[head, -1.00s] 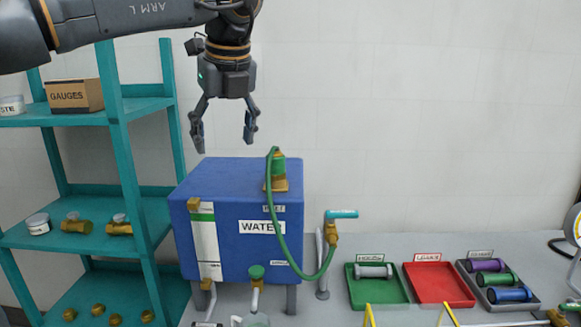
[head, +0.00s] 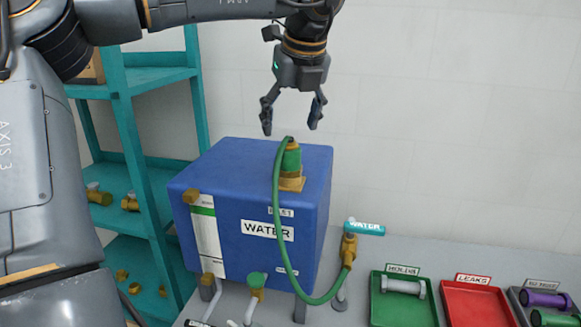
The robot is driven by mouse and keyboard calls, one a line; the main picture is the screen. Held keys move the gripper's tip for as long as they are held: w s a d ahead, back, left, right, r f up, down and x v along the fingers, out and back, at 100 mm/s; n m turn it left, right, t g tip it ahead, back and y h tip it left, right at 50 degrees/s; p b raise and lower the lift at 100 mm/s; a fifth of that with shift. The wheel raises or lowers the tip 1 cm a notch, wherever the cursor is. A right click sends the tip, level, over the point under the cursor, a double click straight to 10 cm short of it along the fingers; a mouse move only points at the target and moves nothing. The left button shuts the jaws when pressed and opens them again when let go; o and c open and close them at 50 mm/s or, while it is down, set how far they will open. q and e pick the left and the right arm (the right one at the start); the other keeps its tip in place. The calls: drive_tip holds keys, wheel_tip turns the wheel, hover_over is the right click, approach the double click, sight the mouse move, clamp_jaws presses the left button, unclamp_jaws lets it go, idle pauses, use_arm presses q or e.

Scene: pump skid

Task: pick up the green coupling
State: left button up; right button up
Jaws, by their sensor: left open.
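The green coupling (head: 291,158) stands upright on a brass fitting (head: 291,184) on top of the blue water tank (head: 235,160). A green hose (head: 278,225) arches from its top and hangs down the tank's front. My left gripper (head: 290,128) is open and empty, pointing down. Its fingers are spread to either side just above the coupling's top, and I see no contact. My right gripper is not in view.
A brass valve with a teal WATER handle (head: 365,228) stands right of the tank. A green tray (head: 400,312), a red LEAKS tray (head: 475,305) and a dark tray with purple and green cylinders lie further right. Teal shelves (head: 150,190) stand left.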

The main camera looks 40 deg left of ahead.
sight(290, 136)
use_arm(q)
drive_tip(key=x, duration=0.3)
drive_tip(key=shift+w+a, duration=0.1)
drive_tip(key=shift+w, duration=0.15)
drive_tip(key=p+x, duration=0.2)
drive_tip(key=x, duration=0.1)
drive_tip(key=shift+s+d+p, duration=0.15)
drive_tip(key=shift+d+p, duration=0.05)
drive_tip(key=shift+p, duration=0.1)
drive_tip(key=p+x, duration=0.1)
drive_tip(key=x, duration=0.2)
drive_tip(key=shift+f, duration=0.15)
drive_tip(key=shift+a+f, duration=0.1)
drive_tip(key=shift+c, duration=0.4)
drive_tip(key=c, duration=1.3)
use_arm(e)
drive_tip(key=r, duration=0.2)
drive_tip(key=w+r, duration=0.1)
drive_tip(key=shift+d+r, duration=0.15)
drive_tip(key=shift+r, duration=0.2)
